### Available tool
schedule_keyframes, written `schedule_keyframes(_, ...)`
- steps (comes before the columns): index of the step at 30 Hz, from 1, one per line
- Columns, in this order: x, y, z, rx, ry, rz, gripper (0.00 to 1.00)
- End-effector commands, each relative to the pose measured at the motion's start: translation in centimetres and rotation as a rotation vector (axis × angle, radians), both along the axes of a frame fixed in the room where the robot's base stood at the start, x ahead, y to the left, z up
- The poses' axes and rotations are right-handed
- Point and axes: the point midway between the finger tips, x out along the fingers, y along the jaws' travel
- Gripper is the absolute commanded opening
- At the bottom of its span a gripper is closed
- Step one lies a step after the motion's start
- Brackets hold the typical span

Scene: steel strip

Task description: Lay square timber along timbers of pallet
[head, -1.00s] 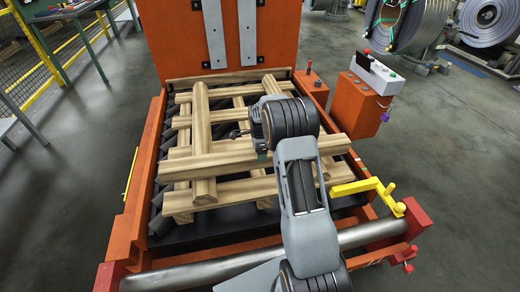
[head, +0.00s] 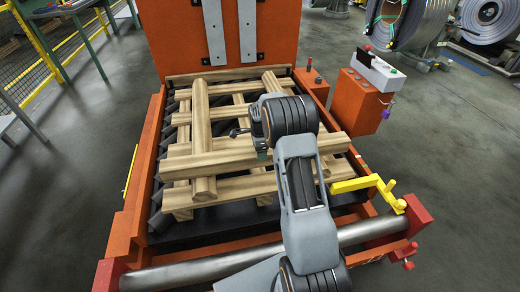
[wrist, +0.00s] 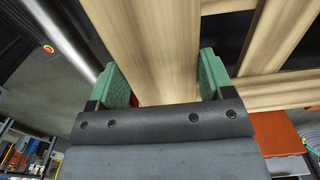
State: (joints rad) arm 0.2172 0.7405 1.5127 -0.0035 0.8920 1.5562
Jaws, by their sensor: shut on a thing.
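The square timber (head: 225,160) is a long pale wooden beam running left to right across the front part of the pallet (head: 240,188). My gripper (head: 263,153) is shut on it near its middle, partly hidden by my wrist. In the wrist view, my gripper's green fingers (wrist: 161,70) stand on both sides of the square timber (wrist: 150,40). The pallet has crossed timbers with gaps between them. The held timber passes over the pallet's lengthwise timbers (head: 203,110), roughly parallel to its cross timbers. I cannot tell whether it touches those below.
The pallet sits in an orange frame (head: 140,180) with a tall orange back plate (head: 275,35). A steel roller (head: 240,262) crosses the front. A yellow bracket (head: 370,186) stands at the front right, and an orange control box (head: 360,100) stands to the right.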

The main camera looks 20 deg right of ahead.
Motion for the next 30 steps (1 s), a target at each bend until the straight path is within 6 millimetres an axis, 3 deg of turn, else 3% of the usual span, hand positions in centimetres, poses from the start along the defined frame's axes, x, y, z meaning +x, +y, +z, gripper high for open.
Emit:
schedule_keyframes(6,0.2,0.0,0.0,-0.001,-0.007,0.000,0.00)
schedule_keyframes(7,0.2,0.0,0.0,-0.001,-0.007,0.000,0.76)
schedule_keyframes(9,0.2,0.0,0.0,-0.001,-0.007,0.000,0.83)
schedule_keyframes(15,0.1,0.0,-0.2,-0.001,-0.003,0.000,1.00)
schedule_keyframes(22,-0.1,0.0,-0.4,0.001,0.005,0.000,1.00)
schedule_keyframes(26,0.0,0.0,0.8,0.000,-0.001,0.000,1.00)
schedule_keyframes(30,0.0,0.0,3.4,-0.001,-0.003,0.000,1.00)
